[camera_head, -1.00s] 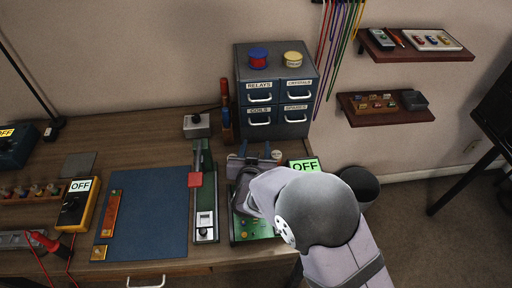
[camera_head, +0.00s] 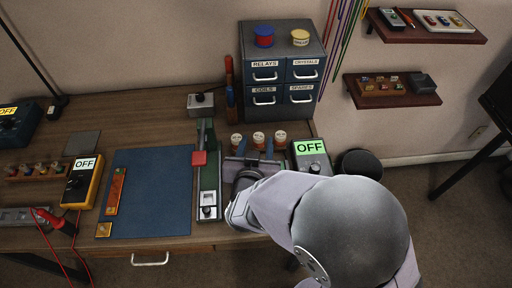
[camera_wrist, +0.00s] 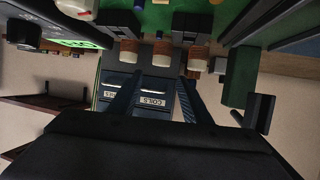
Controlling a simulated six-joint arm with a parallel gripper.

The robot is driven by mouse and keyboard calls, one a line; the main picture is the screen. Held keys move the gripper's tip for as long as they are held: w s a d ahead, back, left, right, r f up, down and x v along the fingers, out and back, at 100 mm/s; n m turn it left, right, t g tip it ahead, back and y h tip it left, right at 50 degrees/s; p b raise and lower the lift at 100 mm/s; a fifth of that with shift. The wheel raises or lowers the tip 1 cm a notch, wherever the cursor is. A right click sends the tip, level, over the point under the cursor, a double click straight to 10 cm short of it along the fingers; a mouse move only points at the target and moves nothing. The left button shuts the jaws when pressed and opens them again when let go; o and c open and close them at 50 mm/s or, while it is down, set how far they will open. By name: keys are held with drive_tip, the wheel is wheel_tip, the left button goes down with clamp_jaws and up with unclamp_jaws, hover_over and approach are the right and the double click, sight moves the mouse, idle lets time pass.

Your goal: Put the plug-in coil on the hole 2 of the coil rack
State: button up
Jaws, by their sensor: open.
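Three brown coil-like cylinders with pale tops stand in a row near the cabinet: the left one (camera_head: 236,142), the middle one (camera_head: 258,140) and the right one (camera_head: 280,139). The wrist view shows them inverted, including the middle one (camera_wrist: 162,54). I cannot tell which is the task's coil. My gripper (camera_head: 254,147) is open and empty, its fingers pointing toward the row; both fingers also show in the wrist view (camera_wrist: 160,78). A wooden rack (camera_head: 14,180) with several small coloured pieces lies at far left. I cannot tell which holder is the coil rack, and no hole numbers are readable.
A blue drawer cabinet (camera_head: 283,70) stands behind the row. A box reading OFF (camera_head: 312,153) is close on the right. A green-based lever device (camera_head: 208,170) is close on the left. The blue mat (camera_head: 150,195) is clear in its middle.

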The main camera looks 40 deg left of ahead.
drive_tip(key=shift+v, duration=1.05)
